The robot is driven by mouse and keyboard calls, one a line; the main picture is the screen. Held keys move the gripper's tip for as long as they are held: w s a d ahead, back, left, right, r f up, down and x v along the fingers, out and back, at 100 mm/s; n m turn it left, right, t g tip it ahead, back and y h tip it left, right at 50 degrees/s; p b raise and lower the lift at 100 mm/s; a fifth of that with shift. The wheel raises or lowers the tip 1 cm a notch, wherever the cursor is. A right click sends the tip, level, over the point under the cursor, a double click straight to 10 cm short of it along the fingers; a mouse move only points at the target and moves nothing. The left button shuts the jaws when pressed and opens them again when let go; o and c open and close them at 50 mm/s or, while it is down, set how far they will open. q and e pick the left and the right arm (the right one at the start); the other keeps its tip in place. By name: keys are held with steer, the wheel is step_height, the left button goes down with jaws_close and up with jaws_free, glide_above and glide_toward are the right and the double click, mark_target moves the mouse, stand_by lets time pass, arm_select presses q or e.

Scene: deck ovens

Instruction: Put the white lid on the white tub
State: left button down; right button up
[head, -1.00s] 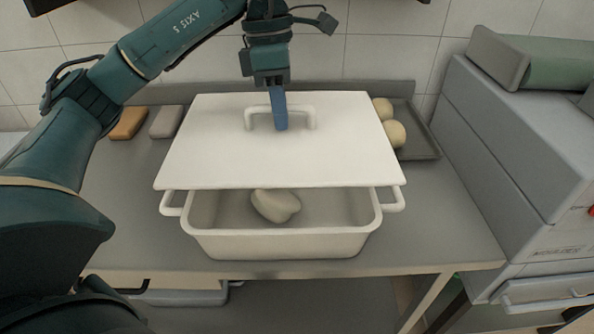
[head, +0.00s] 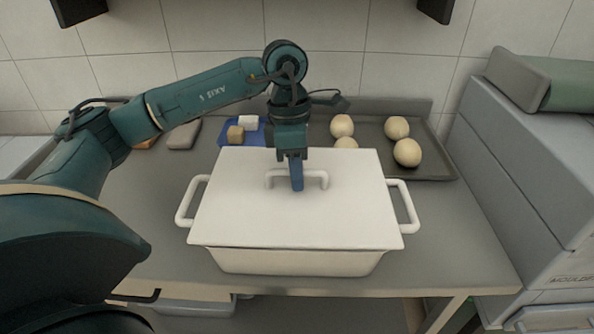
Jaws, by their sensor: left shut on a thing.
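The white lid (head: 340,220) is a flat rectangular plate with a bar handle on top. It lies over the white tub (head: 300,262), covering its opening. The tub's front wall shows below the lid, and its side handles stick out left and right. A thin dark line runs between the lid's front edge and the tub, so I cannot tell whether the lid is fully seated. My left gripper (head: 297,184) points down and is shut on the lid's handle. The inside of the tub is hidden. My right gripper is not in view.
A dark tray (head: 440,168) with several dough balls stands behind right. A blue mat (head: 229,139) with small blocks and a grey block (head: 184,135) lie behind left. A grey machine (head: 530,180) stands at the right. The counter (head: 450,240) is clear beside the tub.

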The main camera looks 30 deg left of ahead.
arm_select(q)
steer(key=shift+f, duration=0.35)
steer(key=c, duration=1.7)
jaws_free()
steer(key=shift+o, duration=1.2)
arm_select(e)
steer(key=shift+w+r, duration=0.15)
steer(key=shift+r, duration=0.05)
